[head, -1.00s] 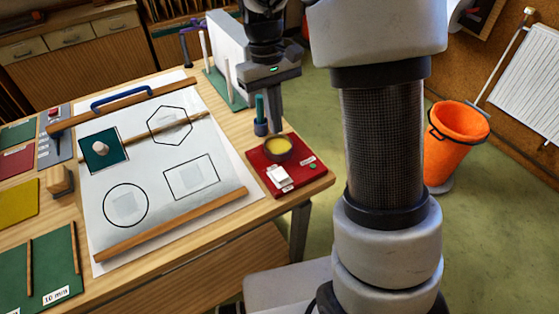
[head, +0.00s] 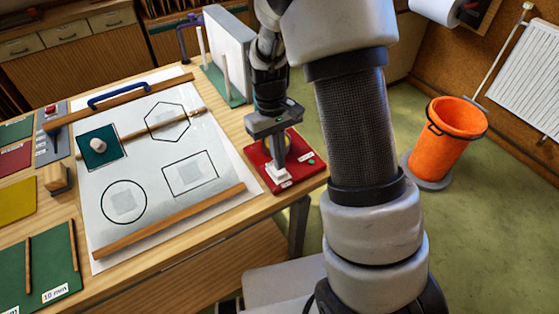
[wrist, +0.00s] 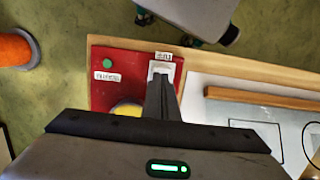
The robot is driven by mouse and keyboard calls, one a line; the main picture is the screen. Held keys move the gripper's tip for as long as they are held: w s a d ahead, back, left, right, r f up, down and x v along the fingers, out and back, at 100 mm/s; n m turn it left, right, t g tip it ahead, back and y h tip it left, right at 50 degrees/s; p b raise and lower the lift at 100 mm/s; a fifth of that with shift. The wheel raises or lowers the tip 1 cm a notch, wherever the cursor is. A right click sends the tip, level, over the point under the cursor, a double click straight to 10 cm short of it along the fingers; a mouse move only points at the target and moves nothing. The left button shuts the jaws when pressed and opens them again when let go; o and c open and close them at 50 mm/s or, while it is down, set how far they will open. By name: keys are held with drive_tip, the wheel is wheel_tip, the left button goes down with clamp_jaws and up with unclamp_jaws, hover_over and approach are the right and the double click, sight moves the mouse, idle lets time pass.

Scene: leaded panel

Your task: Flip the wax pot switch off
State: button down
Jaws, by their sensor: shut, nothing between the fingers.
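The wax pot's red base (head: 256,160) sits at the table's right corner, and its red plate also shows in the wrist view (wrist: 104,84). A white switch (wrist: 161,68) stands on the base beside a small label, and it shows in the head view (head: 280,175) under the fingers. My gripper (wrist: 160,84) is shut and empty, its fingertips at the switch's near edge; whether they touch it is unclear. The yellow wax (wrist: 127,109) is partly covered by my gripper. A round green spot (wrist: 107,63) is on the base. Which way the switch is tipped cannot be made out.
A sheet with drawn shapes (head: 145,215) and a wooden strip (head: 175,220) lie left of the base. A green rack (head: 232,98) holding a pale panel stands behind it. An orange bin (head: 455,130) is on the floor at right, past the table edge.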

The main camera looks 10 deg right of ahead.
drive_tip(key=shift+s+f, duration=0.1)
drive_tip(key=shift+f, duration=0.45)
